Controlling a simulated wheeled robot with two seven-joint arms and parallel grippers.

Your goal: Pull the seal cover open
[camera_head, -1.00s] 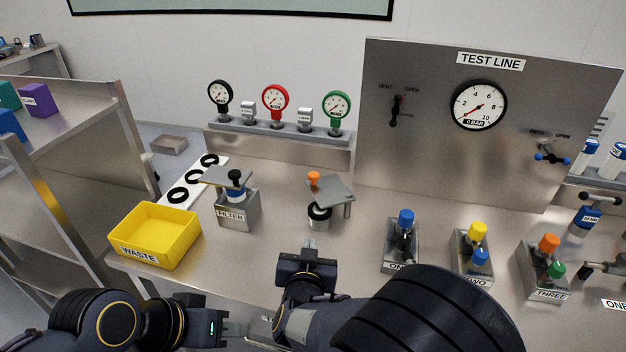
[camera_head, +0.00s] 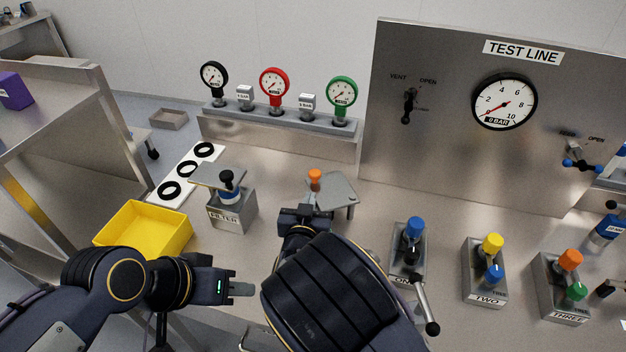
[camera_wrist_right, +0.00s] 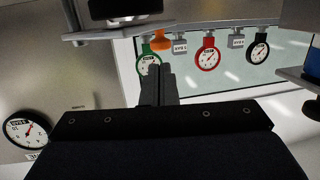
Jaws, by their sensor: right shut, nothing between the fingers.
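A grey flat plate (camera_head: 336,190) with an orange knob (camera_head: 315,178) stands on the bench in the middle of the head view. I take it as the seal cover, but no label shows. My right gripper (camera_head: 305,210) is right in front of it, and its wrist hides what is under the plate. In the right wrist view the right gripper's fingers (camera_wrist_right: 158,85) are together and empty, with the orange knob (camera_wrist_right: 160,40) just beyond them. I cannot tell whether they touch it. My left gripper (camera_head: 242,289) is over the bench's front edge, away from the plate; its finger gap is unclear.
Left of the plate stands the FILTER block (camera_head: 232,212) with a similar plate and black knob. A yellow bin (camera_head: 145,228) and a white strip with black rings (camera_head: 160,192) lie further left. Valve blocks (camera_head: 484,270) stand to the right. Gauges (camera_head: 274,85) line the back.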

